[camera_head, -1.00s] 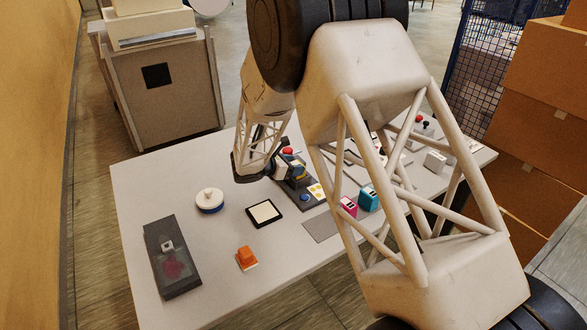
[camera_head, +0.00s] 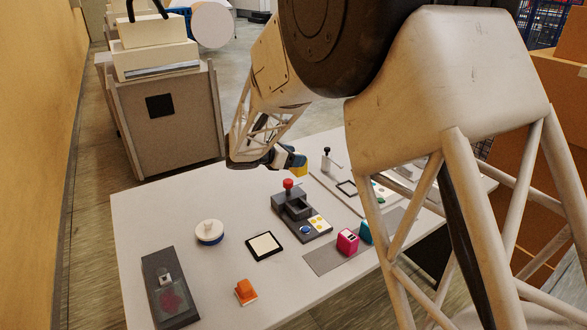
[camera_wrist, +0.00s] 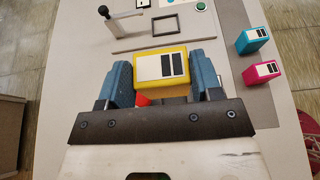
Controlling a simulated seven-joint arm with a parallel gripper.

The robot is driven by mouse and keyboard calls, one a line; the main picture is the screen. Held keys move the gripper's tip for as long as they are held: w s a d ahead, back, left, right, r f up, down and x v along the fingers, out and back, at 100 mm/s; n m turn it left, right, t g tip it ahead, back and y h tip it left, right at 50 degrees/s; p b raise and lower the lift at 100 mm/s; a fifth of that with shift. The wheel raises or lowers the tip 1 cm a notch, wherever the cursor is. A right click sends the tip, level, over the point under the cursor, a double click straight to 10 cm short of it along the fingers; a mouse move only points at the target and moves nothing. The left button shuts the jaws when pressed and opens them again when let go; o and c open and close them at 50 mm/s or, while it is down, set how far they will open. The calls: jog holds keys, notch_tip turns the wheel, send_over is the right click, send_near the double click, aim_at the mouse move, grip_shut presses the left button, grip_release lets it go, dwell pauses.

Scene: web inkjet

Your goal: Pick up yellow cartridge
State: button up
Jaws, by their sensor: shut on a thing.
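The yellow cartridge (camera_wrist: 160,68) is between the blue fingers of my gripper (camera_wrist: 162,80) in the wrist view, with its white and black label facing the camera. My gripper is shut on it. In the head view my gripper (camera_head: 287,160) is raised above the table, and a yellow part of the cartridge (camera_head: 299,170) shows at its tip. Below and nearer the camera is the dark station (camera_head: 290,225) with a red knob (camera_head: 288,184) and an empty-looking slot. My arm hides part of the right side of the table.
A magenta cartridge (camera_head: 347,241) and a teal cartridge (camera_head: 365,232) stand on a grey mat (camera_head: 322,262). A black-framed pad (camera_head: 264,246), a white round item (camera_head: 209,231), an orange block (camera_head: 245,291) and a dark device (camera_head: 168,288) occupy the table's left part. The back left is clear.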

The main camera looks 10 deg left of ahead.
jog(key=shift+r, duration=0.6)
dwell(0.4)
